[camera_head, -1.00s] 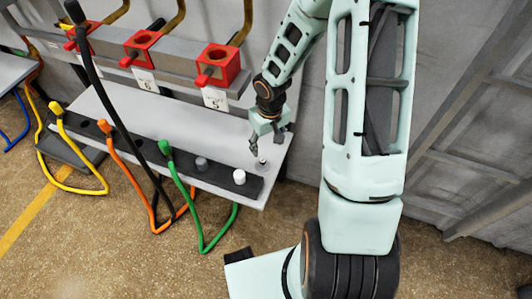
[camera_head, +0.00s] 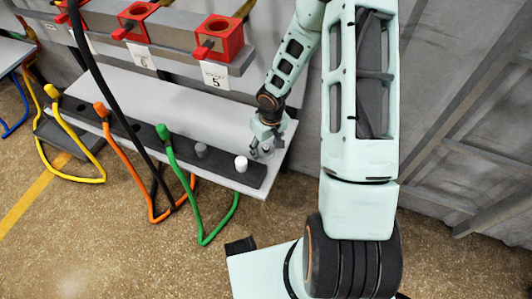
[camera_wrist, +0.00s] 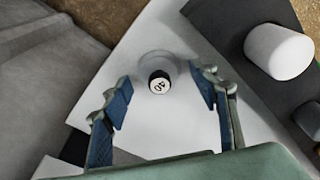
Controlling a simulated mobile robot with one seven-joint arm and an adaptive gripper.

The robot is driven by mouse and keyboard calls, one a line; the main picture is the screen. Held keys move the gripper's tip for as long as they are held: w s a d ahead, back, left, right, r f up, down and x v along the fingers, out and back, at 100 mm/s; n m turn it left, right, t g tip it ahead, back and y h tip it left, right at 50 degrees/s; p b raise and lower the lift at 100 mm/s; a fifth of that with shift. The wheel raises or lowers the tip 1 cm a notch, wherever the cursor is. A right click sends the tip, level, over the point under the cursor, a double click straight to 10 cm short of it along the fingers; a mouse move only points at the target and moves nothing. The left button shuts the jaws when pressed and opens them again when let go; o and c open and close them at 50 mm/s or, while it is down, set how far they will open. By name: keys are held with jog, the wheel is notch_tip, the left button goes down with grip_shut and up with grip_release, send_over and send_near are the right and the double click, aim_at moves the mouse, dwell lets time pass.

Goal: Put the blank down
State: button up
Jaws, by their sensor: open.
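A small round dark piece with a white top marked "40" (camera_wrist: 159,83) stands on the bare light tabletop (camera_head: 160,103), on a pale round base. I take it to be the blank, though its full shape is unclear. In the head view it is small and partly hidden by my gripper (camera_head: 262,146), near the table's right end. My gripper is open. In the wrist view its two blue-padded fingers (camera_wrist: 162,98) are on the left and right of the piece, with a gap on each side. Nothing is held.
A dark strip (camera_head: 222,171) along the table's front edge holds a white cylinder (camera_head: 241,163) and a grey cylinder (camera_head: 201,150). Red blocks (camera_head: 219,38) on a rail hang behind. Green (camera_head: 206,236), orange and yellow hoses loop at the front.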

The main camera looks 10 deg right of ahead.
jog(key=shift+f, duration=0.1)
jog(key=c, duration=1.5)
jog(key=shift+o, duration=0.2)
